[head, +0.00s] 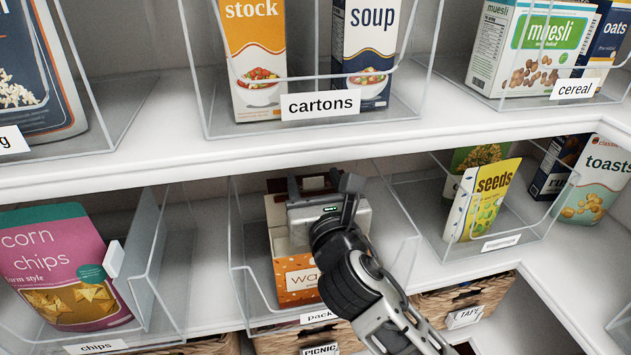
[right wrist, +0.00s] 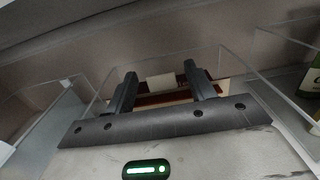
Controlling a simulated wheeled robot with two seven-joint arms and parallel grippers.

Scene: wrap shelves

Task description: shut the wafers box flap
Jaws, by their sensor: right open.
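The wafers box (head: 298,282), orange with white dots and a partly covered label, stands in a clear bin on the lower shelf. Its upper part looks cream and is mostly hidden behind my right gripper. A dark red and cream part with a white patch (head: 314,183) shows behind the gripper, perhaps the flap; its angle is unclear. My right gripper (head: 320,188) is over the box, fingers toward the back. In the right wrist view the gripper (right wrist: 160,72) is open, and the dark red strip (right wrist: 162,99) with its white patch shows between and beyond the fingers. My left gripper is not in view.
The upper shelf (head: 200,168) overhangs the back. Corn chips (head: 55,265) stand in the left bin, seeds (head: 483,200) in the right bin. Wicker baskets (head: 440,303) are below.

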